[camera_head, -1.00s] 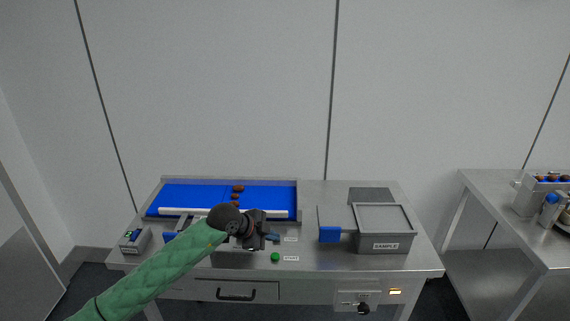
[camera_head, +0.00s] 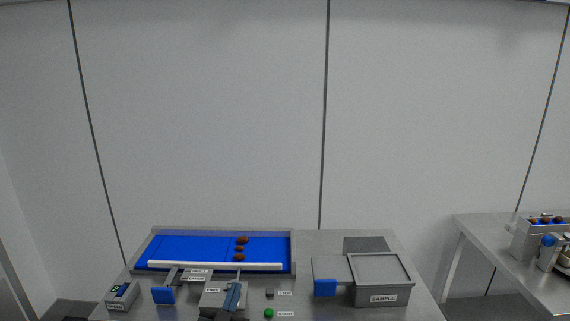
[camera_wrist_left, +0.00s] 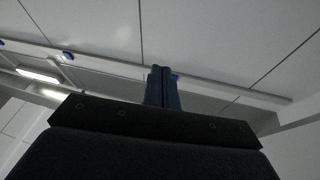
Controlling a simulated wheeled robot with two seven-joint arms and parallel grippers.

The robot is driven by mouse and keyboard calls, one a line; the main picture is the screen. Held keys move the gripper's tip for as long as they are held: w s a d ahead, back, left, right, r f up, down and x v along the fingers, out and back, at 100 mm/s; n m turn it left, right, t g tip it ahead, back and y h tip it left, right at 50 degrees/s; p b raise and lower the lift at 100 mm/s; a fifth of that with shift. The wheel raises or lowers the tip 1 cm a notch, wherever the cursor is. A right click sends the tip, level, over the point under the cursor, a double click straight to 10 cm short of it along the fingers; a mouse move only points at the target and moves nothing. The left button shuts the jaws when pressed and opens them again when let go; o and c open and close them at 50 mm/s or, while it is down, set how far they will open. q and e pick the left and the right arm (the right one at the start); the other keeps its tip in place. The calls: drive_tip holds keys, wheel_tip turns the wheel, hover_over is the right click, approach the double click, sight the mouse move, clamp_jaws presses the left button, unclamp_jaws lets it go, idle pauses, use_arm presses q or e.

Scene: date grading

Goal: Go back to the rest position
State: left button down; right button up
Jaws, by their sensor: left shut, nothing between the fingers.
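My left gripper (camera_head: 232,296) is at the bottom edge of the head view, in front of the grey bench. Its dark blue fingers are together and empty. In the left wrist view the shut fingers (camera_wrist_left: 163,87) stand against the ceiling and light wall, with nothing between them. Most of my left arm is below the head view. My right gripper is not in view.
A second table (camera_head: 480,224) stands at right.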

use_arm(q)
drive_tip(key=s+a+f+n+g+y, duration=0.2)
drive_tip(key=s+a+f+g+y, duration=0.1)
drive_tip(key=s+a+f+g, duration=0.4)
drive_tip(key=s+a+f+n+g+y, duration=0.25)
drive_tip(key=s+f+y, duration=0.2)
drive_tip(key=f, duration=0.55)
drive_tip(key=s+f+m+g+h, duration=0.15)
drive_tip(key=s+f+g, duration=0.25)
drive_tip(key=s, duration=0.6)
drive_tip(key=s+f+m+g+h, duration=0.15)
drive_tip(key=s+f+g, duration=0.25)
drive_tip(key=s, duration=0.5)
wheel_tip(320, 180, down, 28)
drive_tip(key=w+d+g+b, duration=0.1)
drive_tip(key=w+d+b, duration=0.1)
drive_tip(key=s+f, duration=0.4)
drive_tip(key=f, duration=0.8)
drive_tip(key=s+f+g+b, duration=0.1)
drive_tip(key=s+f, duration=0.3)
drive_tip(key=f, duration=0.8)
drive_tip(key=shift+s+h, duration=0.2)
drive_tip(key=shift+h, duration=0.15)
drive_tip(key=shift+d, duration=0.1)
